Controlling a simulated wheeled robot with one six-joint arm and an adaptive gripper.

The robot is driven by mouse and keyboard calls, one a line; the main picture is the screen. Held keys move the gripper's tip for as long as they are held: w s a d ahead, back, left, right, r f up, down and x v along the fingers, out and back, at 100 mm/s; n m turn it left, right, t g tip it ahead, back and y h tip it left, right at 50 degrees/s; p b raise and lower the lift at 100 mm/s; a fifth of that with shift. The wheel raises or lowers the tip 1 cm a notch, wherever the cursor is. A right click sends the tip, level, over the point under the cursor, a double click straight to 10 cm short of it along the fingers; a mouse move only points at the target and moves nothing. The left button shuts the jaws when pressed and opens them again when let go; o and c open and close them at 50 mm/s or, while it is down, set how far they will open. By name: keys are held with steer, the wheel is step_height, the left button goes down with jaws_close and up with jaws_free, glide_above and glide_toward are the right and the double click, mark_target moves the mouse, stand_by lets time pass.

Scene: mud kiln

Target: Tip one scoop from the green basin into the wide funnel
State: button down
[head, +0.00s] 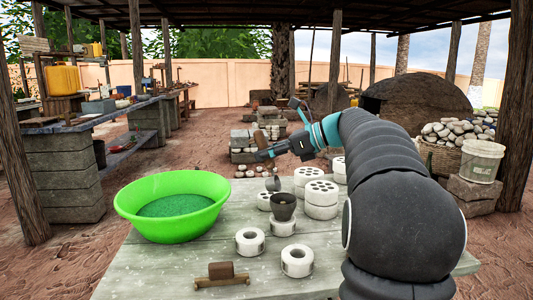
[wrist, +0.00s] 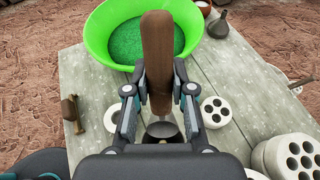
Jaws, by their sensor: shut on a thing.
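My gripper (wrist: 158,95) is shut on the brown wooden handle of the scoop (wrist: 157,50), which stands up between the fingers in the wrist view. In the head view my gripper (head: 272,152) hangs well above the table, with the scoop's brown handle (head: 261,139) at its tip. The wide funnel (head: 284,208), dark and bowl-shaped, sits upright on a white ring, right of the basin.
A smaller grey funnel (head: 273,184) stands behind the wide one. White holed cylinders (head: 321,198) stand to the right. Two white rings (head: 250,242) (head: 297,261) and a wooden tool (head: 222,277) lie toward the front. The table (head: 165,272) is bare at front left.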

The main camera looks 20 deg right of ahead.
mark_target(264, 136)
steer(key=shift+r+h+p, duration=0.3)
steer(key=shift+r+p, duration=0.3)
steer(key=shift+p, duration=0.15)
steer(key=shift+r+g+h, duration=0.15)
steer(key=shift+g+h, duration=0.15)
steer(key=shift+g, duration=0.1)
steer(key=shift+w+r+g+h, duration=0.1)
steer(key=shift+r+g+h, duration=0.6)
steer(key=shift+g+h, duration=0.15)
step_height(264, 136, up, 3)
steer(key=g+h, duration=0.2)
steer(key=h, duration=0.1)
steer(key=shift+f+g+h, duration=0.1)
steer(key=shift+g+h, duration=0.15)
steer(key=shift+s, duration=0.2)
